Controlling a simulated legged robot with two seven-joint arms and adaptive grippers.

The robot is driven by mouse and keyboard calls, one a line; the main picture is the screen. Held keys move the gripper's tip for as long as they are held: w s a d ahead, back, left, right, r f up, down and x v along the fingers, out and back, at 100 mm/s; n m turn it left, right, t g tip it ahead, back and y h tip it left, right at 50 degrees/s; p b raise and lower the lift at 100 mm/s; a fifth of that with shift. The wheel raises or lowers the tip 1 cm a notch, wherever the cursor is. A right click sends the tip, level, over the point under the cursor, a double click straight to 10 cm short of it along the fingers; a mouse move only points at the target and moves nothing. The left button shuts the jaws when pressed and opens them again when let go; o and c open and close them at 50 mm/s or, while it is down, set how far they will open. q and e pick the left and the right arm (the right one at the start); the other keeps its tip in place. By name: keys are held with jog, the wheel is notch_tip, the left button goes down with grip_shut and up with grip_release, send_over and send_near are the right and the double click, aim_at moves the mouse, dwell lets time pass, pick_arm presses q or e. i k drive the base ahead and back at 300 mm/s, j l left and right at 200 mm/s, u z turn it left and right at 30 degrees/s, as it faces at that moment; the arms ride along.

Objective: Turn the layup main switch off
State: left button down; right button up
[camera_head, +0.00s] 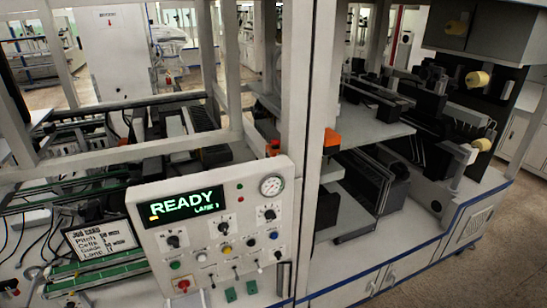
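The grey control panel (222,262) stands at the lower middle, tilted back, facing me. Its dark display (188,203) reads "READY" and "LANE 1" in green. A round gauge (271,186) is at its upper right. Black rotary knobs sit in a slanting row: a left knob (173,241), a middle knob (222,227) and a right knob (269,214). Below are coloured buttons, small toggle levers and a red button (183,285) at the lower left. The small labels are too blurred to read, so I cannot tell which control is the main switch. Neither gripper is in view.
A white card (100,238) with handwritten lines stands left of the panel, among cables and green-edged rails. A light grey upright post (306,130) rises behind the panel. A machine cabinet (385,277) with dark equipment stands to the right. Open floor (490,250) shows at the lower right.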

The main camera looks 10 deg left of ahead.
aim_at(183, 284)
jog(key=u, duration=1.3)
